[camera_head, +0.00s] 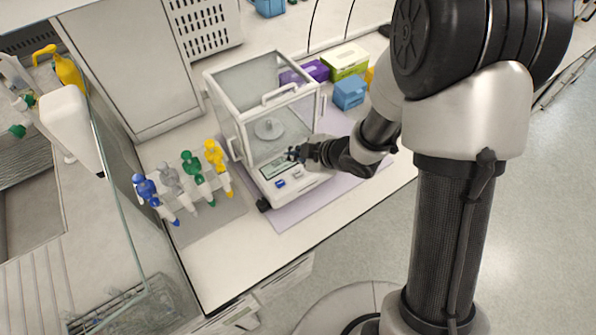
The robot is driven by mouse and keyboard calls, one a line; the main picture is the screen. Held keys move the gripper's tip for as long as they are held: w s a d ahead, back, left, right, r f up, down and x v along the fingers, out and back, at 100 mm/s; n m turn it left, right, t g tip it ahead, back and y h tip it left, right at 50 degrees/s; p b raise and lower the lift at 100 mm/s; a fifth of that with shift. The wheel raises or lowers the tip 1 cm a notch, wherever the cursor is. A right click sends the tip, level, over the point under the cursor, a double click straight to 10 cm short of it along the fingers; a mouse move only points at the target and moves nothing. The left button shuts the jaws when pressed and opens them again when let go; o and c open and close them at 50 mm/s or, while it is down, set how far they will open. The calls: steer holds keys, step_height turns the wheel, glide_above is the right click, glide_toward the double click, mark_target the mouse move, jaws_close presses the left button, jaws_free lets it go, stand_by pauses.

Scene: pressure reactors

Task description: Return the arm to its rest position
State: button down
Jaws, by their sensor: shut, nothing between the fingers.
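My arm comes down from the upper right and bends in to the bench. My gripper (294,154) is shut and empty. It appears in front of the analytical balance (221,110), over its front panel (291,186) with the display and blue buttons. I cannot tell whether the fingertips touch the panel. The balance has a clear glass draft shield with white edges, and a round weighing pan (269,130) shows inside with nothing visible on it. Part of the front panel is hidden behind my gripper.
Several coloured pipettes (193,167) stand in a row left of the balance. Blue (349,93), green (345,61) and purple (313,70) boxes lie behind my wrist. A glass-sided sink area (127,215) is at the left. The bench front (235,262) is bare; open floor (545,200) is at the right.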

stand_by(0.4)
steer(key=s+d+r+m+t+h+b, duration=0.1)
steer(key=s+d+r+m+h+b, duration=0.25)
steer(key=d+r+m+h, duration=0.8)
steer(key=s+d+r+m+g+y, duration=0.1)
steer(key=s+r+m+y, duration=0.1)
steer(key=s, duration=0.8)
steer(key=s+d+r+m+g+y+b, duration=0.1)
steer(key=s+d+r+m+y, duration=0.1)
steer(key=s, duration=0.9)
steer(key=r+m+y, duration=0.1)
steer(key=m, duration=0.1)
steer(key=shift+s+d+r+m+g, duration=0.2)
steer(key=shift+r+m+g, duration=0.15)
steer(key=shift+r+g, duration=0.05)
